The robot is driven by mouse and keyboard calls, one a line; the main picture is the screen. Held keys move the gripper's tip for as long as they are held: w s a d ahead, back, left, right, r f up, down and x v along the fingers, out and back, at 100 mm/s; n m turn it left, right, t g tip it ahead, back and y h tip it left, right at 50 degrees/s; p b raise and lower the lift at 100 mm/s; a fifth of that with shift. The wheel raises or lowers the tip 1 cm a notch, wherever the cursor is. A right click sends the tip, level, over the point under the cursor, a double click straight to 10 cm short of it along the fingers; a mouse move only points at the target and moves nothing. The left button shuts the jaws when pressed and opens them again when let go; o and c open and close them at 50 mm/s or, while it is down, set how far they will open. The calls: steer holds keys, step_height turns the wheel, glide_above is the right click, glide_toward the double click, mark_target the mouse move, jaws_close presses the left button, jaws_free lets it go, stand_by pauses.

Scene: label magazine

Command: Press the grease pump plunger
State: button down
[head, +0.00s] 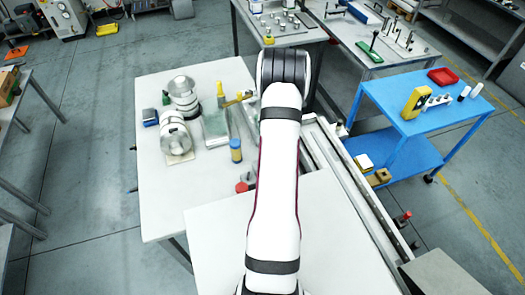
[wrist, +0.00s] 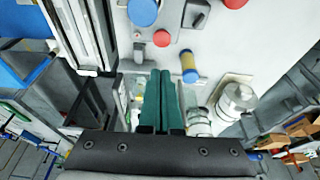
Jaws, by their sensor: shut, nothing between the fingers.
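My gripper (wrist: 160,85) shows in the wrist view as two dark green fingers pressed together, with nothing between them. In the head view my arm hides the fingers. A blue-and-yellow cylinder (head: 236,150) stands upright on the white table; it also shows in the wrist view (wrist: 189,66), apart from the fingertips. A red knob-like part (wrist: 161,38) lies beyond the fingertips in the wrist view. A red piece (head: 241,187) shows beside my arm in the head view. I cannot tell which of these, if any, is the grease pump plunger.
Metal cylindrical parts (head: 175,138) stand at the left of the white table (head: 160,215). A yellow-handled item (head: 220,95) stands near the back. A rail (head: 345,185) runs along the right side. A blue cart (head: 455,125) stands farther right. The table's front left is clear.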

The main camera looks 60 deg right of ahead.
steer(key=x, duration=1.2)
steer(key=shift+s+a+f, duration=0.2)
steer(key=shift+a+f, duration=0.15)
steer(key=shift+f, duration=0.65)
steer(key=shift+f, duration=1.25)
steer(key=w+d+v, duration=0.1)
steer(key=v, duration=1.3)
steer(key=shift+r, duration=0.25)
